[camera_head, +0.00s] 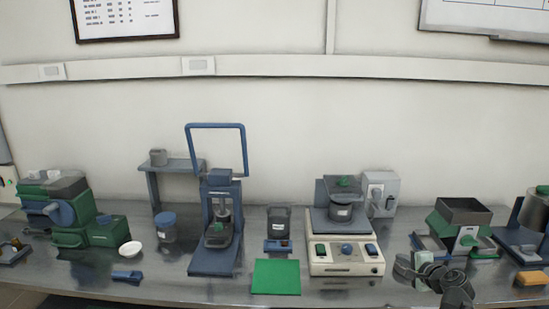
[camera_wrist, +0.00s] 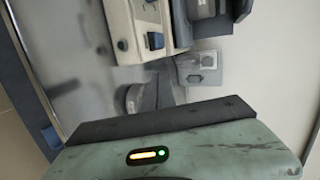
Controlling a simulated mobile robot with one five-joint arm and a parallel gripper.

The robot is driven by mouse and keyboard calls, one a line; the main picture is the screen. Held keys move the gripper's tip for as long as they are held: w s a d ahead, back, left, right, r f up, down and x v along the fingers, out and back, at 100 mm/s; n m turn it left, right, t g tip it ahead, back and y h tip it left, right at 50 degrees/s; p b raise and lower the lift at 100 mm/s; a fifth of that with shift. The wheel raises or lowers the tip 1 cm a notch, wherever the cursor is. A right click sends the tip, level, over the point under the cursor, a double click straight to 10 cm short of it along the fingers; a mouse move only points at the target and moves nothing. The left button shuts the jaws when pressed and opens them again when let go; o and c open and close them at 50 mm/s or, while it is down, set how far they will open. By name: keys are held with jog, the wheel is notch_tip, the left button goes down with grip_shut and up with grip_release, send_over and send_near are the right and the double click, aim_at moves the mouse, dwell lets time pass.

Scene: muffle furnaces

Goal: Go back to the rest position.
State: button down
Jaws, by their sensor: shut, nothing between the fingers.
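My arm shows as grey, rounded links at the lower right of the head view, folded low over the front of the bench. My gripper (camera_wrist: 145,97) shows in the wrist view as dark fingers past a worn green housing. It is shut and empty. The fingertips are hard to make out in the head view. The cream control box (camera_head: 346,257) with blue and green switches stands left of my arm. Its edge and a blue switch also show at the top of the wrist view (camera_wrist: 155,41), turned sideways.
The steel bench (camera_head: 345,292) is crowded. A green mat (camera_head: 276,277), a blue press (camera_head: 214,262) and a green machine (camera_head: 75,230) stand to the left. A green-and-grey hopper (camera_head: 463,235) stands behind my arm. An orange block (camera_head: 531,278) lies at the right.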

jog(key=a+n+g+y+p, duration=0.3)
jog(key=a+n+g+p, duration=0.4)
jog(key=a, duration=1.9)
jog(key=s+a+f+n+g+h, duration=0.1)
jog(key=s+a+f+n+g, duration=0.1)
jog(key=s+a+f+n, duration=0.35)
jog(key=s+d+n+g+h, duration=0.3)
jog(key=s+d, duration=0.3)
jog(key=s, duration=0.3)
jog(key=shift+s+f+n+g+h, duration=0.3)
jog(key=shift+f+n+g, duration=0.15)
jog(key=shift+g, duration=0.15)
